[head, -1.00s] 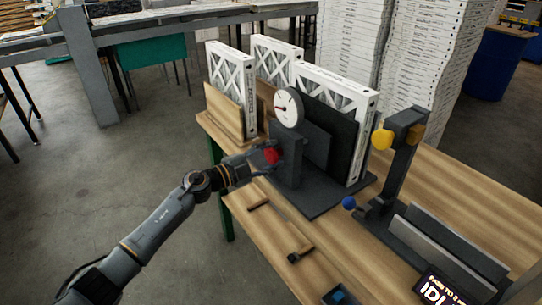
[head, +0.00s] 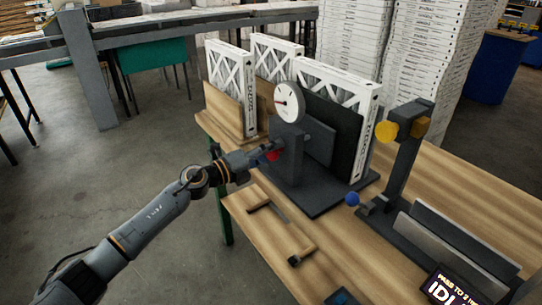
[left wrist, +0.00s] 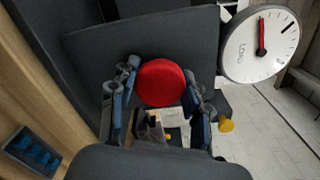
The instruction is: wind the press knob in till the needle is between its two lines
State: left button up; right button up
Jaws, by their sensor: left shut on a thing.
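The red press knob (left wrist: 160,82) sits between the fingers of my left gripper (left wrist: 160,92) in the left wrist view. My left gripper (head: 262,157) is shut on the knob (head: 273,155) in the head view and partly hides it. The knob is on the front of the dark press (head: 291,165). The round white gauge (head: 286,102) stands on top of the press. In the left wrist view the gauge (left wrist: 262,44) has a red needle and dark marks. The needle lies apart from the bold dark mark at upper right. My right gripper is not in view.
White boxed filters (head: 340,88) stand behind the press. Hand tools (head: 300,257) lie on the wooden table (head: 262,225). Floor at left is open.

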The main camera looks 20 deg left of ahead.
pick_arm(q)
jog(key=m+b, duration=0.1)
jog(key=m, duration=0.1)
jog(key=m+b, duration=0.1)
jog(key=m, duration=0.2)
jog(key=shift+f+m+b, duration=0.2)
jog(key=shift+m+b, duration=0.1)
jog(key=shift+b, duration=0.05)
jog(key=shift+m+b, duration=1)
jog(key=shift+m, duration=0.9)
jog(key=o, duration=1.2)
jog(key=shift+r, duration=0.1)
jog(key=shift+c, duration=0.2)
jog(key=shift+s+a, duration=0.1)
jog(key=shift+s, duration=0.05)
jog(key=v, duration=1.1)
jog(key=shift+s+a, duration=0.25)
jog(key=shift+s, duration=0.05)
